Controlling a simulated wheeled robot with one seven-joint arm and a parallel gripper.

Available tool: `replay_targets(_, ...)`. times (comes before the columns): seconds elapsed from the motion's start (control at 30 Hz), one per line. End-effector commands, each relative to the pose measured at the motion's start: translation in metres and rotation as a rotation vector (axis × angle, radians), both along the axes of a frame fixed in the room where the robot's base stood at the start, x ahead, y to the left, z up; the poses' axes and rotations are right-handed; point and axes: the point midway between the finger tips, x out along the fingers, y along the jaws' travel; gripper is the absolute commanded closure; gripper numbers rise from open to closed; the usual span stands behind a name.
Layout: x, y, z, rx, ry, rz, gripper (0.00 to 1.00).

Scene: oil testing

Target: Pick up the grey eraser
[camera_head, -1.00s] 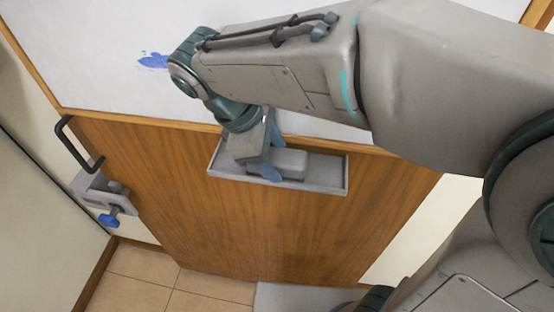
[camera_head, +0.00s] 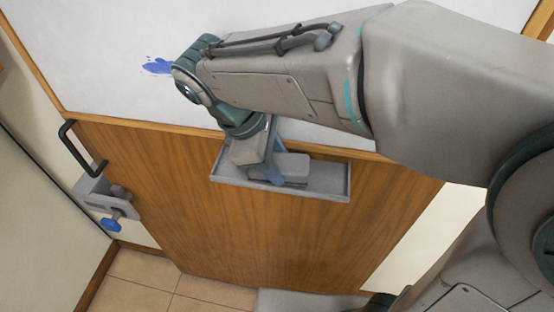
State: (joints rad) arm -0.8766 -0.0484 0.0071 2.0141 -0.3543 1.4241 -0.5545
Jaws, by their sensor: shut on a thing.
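The grey eraser (camera_head: 293,166) is a small pale grey block at the grey tray (camera_head: 335,195) fixed to the wooden panel. My gripper (camera_head: 272,172) points down over the tray, with its bluish fingers at the left end of the eraser. The fingers are shut on the eraser. The wrist hides part of the eraser's left side, and I cannot tell whether the eraser still touches the tray floor.
A whiteboard (camera_head: 110,60) with a blue smear (camera_head: 158,66) is above the tray. A grey clamp with a blue knob (camera_head: 112,222) and a dark handle (camera_head: 80,150) are at the left. The tray's right end is empty.

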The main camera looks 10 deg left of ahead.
Motion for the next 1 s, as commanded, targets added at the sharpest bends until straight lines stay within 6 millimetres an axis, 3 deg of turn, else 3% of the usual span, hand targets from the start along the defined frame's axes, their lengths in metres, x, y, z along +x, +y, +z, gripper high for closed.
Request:
replay_targets(0.17,0.001,0.001,0.015,0.003,-0.004,0.000,0.80)
replay_targets(0.33,0.001,0.001,0.045,0.005,-0.006,0.000,0.80)
replay_targets(0.8,-0.058,-0.061,0.094,0.005,-0.005,-0.001,0.80)
replay_targets(1.0,-0.074,-0.078,0.108,0.003,-0.003,0.001,0.80)
